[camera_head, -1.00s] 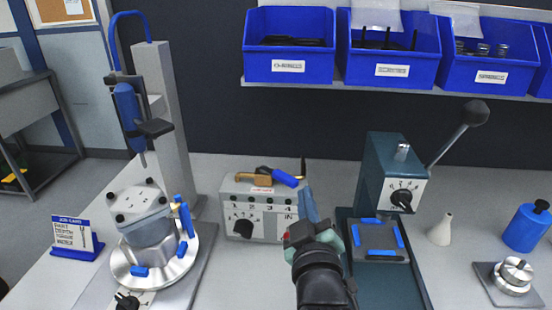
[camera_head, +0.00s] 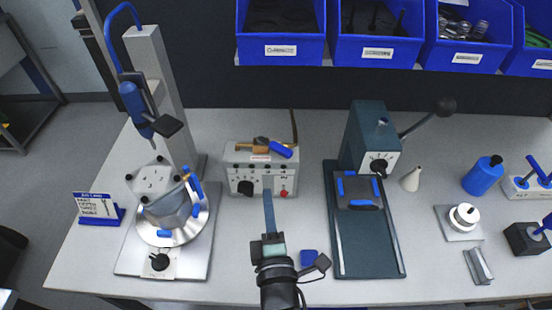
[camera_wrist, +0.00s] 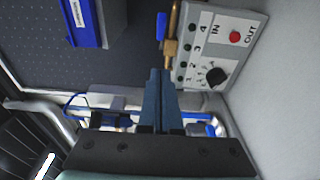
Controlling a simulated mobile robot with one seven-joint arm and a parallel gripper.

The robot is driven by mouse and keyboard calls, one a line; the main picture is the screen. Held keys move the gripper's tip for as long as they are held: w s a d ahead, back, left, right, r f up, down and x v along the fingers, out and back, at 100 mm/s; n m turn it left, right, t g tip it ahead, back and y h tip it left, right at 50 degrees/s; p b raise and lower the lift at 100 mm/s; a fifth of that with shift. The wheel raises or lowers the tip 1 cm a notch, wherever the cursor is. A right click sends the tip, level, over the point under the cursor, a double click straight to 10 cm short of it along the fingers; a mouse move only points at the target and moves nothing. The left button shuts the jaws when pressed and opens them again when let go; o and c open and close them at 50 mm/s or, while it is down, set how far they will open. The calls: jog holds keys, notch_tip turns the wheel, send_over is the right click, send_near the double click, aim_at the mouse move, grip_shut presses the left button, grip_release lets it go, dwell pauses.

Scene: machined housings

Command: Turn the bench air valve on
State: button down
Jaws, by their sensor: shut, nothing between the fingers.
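The air valve (camera_head: 261,147) is a brass fitting with a blue lever (camera_head: 281,150), on top of a grey control box (camera_head: 244,177). The lever points right, roughly along the valve body and slightly toward the bench front. In the wrist view the brass valve (camera_wrist: 171,46) and its blue lever (camera_wrist: 161,26) show just beyond my fingertips, beside the box face. My gripper (camera_head: 268,194) is shut and empty, its blue fingers pointing at the box front below the lever. The gripper (camera_wrist: 159,72) also fills the lower middle of the wrist view. No contact with the valve is visible.
The box has a black knob (camera_head: 245,188) and a red button (camera_head: 283,193). A round fixture with a housing (camera_head: 157,182) stands left. A green press (camera_head: 371,140) stands right. Blue bins (camera_head: 281,50) hang above. Bench between box and press is clear.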

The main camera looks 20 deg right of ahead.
aim_at(288, 158)
jog(key=shift+w+d+p, duration=0.7)
jog(key=shift+w+d, duration=0.2)
jog(key=shift+w, duration=0.55)
jog(key=shift+w+d+p, duration=0.75)
jog(key=shift+w+d, duration=0.15)
jog(key=shift+w, duration=0.5)
jog(key=shift+w+d+p, duration=0.7)
jog(key=shift+w+d, duration=0.2)
jog(key=shift+w, duration=0.55)
jog(key=shift+d+p, duration=0.3)
jog(key=shift+d, duration=0.25)
jog(key=shift+w+d, duration=0.3)
jog(key=shift+d, duration=0.65)
jog(key=shift+w+d, duration=0.35)
jog(key=shift+d, duration=0.25)
jog(key=shift+w+d, duration=0.35)
jog(key=shift+d, duration=0.2)
jog(key=shift+d+r, duration=0.1)
jog(key=shift+r, duration=0.05)
